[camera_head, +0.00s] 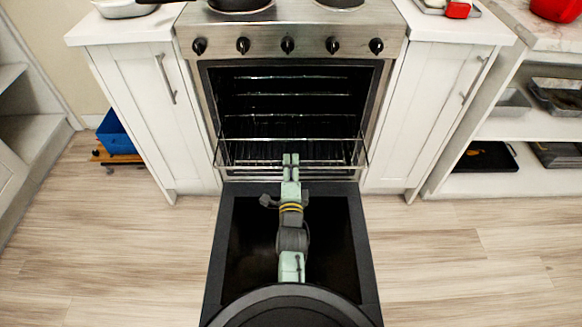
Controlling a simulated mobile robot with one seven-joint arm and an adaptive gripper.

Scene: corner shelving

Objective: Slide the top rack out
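The oven (290,33) stands ahead with its dark door (227,245) folded down towards me. Inside, thin bars of a top rack (290,78) cross the upper cavity, with further bars (290,95) below. A lower wire rack (240,162) spans the bottom of the opening, its front at the mouth of the oven. My gripper (290,158) is over the inner edge of the door, in front of this lower rack, its pale fingers pointing into the oven. The fingers are close together; I cannot tell whether they touch the rack or hold anything.
White cabinets (130,105) (433,110) flank the oven. Pans (238,5) sit on the cooktop. An open shelf (505,130) with trays stands at the right; a blue bin (115,133) is at the left. The wooden floor (470,260) is clear on both sides of the door.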

